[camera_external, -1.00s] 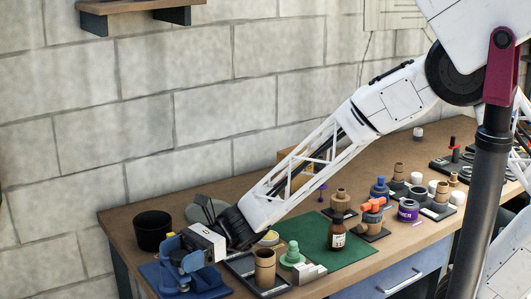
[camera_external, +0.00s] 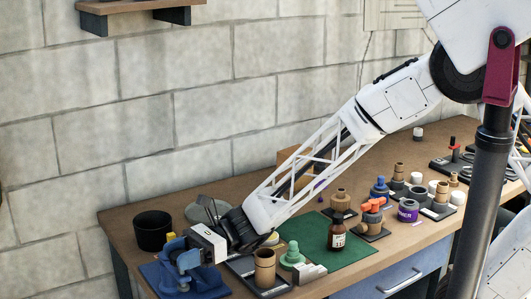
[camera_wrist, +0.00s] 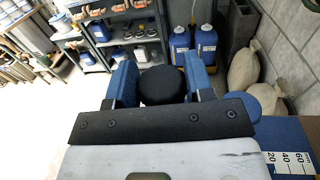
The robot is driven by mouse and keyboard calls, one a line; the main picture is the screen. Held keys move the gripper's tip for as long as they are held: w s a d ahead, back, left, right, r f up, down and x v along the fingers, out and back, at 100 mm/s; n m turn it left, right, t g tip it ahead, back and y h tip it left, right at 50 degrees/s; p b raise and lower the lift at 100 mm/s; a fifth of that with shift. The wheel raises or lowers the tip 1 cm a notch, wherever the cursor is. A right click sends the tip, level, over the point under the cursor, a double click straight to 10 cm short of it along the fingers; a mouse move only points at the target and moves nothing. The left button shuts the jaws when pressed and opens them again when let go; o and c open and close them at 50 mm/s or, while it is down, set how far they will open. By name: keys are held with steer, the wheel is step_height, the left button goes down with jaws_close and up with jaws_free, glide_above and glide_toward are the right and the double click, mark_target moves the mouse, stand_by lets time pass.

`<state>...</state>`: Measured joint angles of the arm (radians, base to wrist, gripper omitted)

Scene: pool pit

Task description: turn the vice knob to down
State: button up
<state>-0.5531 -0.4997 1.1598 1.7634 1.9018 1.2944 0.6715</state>
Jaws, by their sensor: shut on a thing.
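The blue vice (camera_external: 172,280) sits at the front left end of the workbench. My gripper (camera_external: 176,246) is at the vice, low over it, with its white body to the right. In the wrist view my gripper (camera_wrist: 162,84) has its two blue fingers on either side of a round black knob (camera_wrist: 162,86), shut on it. The knob's lower part is hidden behind the black plate of my gripper. In the external view my gripper hides the knob, so I cannot tell which way it is turned.
A black pot (camera_external: 153,231) stands just behind the vice. A tan cup (camera_external: 265,268), a green knobbed piece (camera_external: 292,255) and a brown bottle (camera_external: 337,235) stand to the right. A marked scale (camera_wrist: 288,160) shows at the wrist view's lower right.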

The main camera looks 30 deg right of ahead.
steer(key=m+t, duration=0.2)
steer(key=t, duration=0.1)
steer(key=m+t, duration=0.2)
steer(key=t, duration=0.2)
steer(key=shift+m, duration=0.3)
steer(key=shift+r+m+t+h, duration=0.1)
steer(key=shift+m+t+h, duration=0.7)
steer(key=shift+t, duration=0.6)
steer(key=shift+m+t, duration=0.4)
steer(key=o, duration=0.9)
steer(key=shift+d, duration=0.1)
steer(key=shift+v, duration=3.8)
steer(key=shift+s+r, duration=0.1)
